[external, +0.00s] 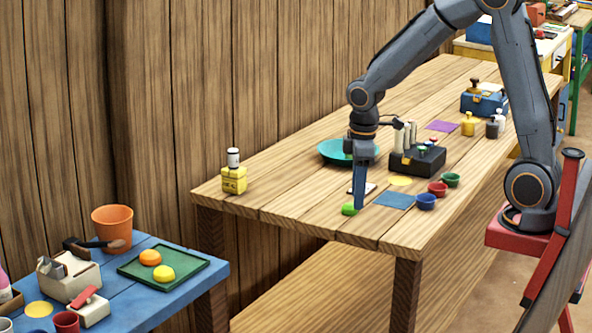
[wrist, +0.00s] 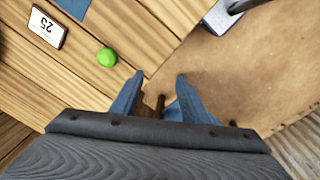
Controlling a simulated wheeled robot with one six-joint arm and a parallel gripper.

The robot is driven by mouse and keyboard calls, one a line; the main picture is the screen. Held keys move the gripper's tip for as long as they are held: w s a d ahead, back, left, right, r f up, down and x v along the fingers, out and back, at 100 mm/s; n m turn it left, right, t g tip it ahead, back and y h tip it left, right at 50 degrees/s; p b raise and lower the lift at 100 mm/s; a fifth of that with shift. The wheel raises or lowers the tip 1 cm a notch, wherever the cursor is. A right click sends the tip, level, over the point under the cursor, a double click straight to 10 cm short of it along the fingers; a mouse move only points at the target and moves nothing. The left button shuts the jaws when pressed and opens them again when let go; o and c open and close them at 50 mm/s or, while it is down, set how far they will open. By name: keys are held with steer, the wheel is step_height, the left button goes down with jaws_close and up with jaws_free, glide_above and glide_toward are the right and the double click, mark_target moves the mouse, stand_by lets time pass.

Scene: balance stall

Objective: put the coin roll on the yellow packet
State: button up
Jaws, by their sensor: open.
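The yellow packet (external: 234,181) stands upright at the near left corner of the wooden table in the external view. A small white cylinder with dark bands, which looks like the coin roll (external: 233,158), stands upright on top of it. My gripper (external: 359,205) is well to the right of both, pointing down low at the table's front edge. In the wrist view my gripper (wrist: 160,80) has its fingers apart with nothing held between them. The packet and the roll are not in the wrist view.
A green lump (external: 348,209) lies beside my gripper; it also shows in the wrist view (wrist: 107,57). A white card (wrist: 45,27) marked 25 is nearby. A teal dish (external: 331,152), a black holder (external: 417,162) and small cups stand behind. Table between gripper and packet is clear.

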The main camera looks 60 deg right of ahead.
steer(key=s+f+m, duration=0.3)
steer(key=s+m, duration=0.3)
steer(key=s, duration=0.7)
steer(key=shift+s+a+f+m+g, duration=0.3)
steer(key=shift+s+a+f+g, duration=0.05)
steer(key=shift+g, duration=0.05)
